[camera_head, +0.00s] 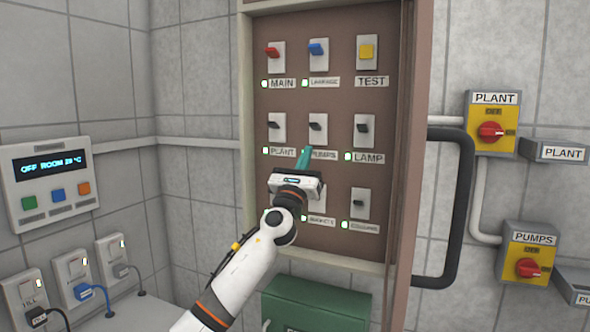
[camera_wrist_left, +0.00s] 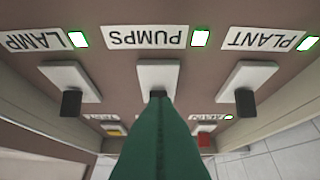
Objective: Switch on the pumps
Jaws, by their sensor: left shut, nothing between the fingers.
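The panel's PUMPS switch (camera_head: 318,126) is a dark lever on a white plate in the middle row, between PLANT (camera_head: 277,128) and LAMP (camera_head: 361,128). My left gripper (camera_head: 304,157) is shut and empty, its teal fingers just below that switch, partly covering the PUMPS label (camera_head: 323,154). In the left wrist view, which is upside down, the fingertips (camera_wrist_left: 158,98) overlap the lever of the PUMPS switch (camera_wrist_left: 158,77); I cannot tell whether they touch. The PUMPS light (camera_wrist_left: 201,38) glows pale with a green edge. A yellow PUMPS box (camera_head: 526,253) with a red rotary knob (camera_head: 529,268) is on the right wall.
A yellow PLANT box (camera_head: 493,112) with a red knob is above it. The panel's frame edge (camera_head: 408,130) and a black pipe (camera_head: 465,205) stand right of the switches. A green box (camera_head: 318,304) is below. A thermostat (camera_head: 50,180) and wall sockets are left.

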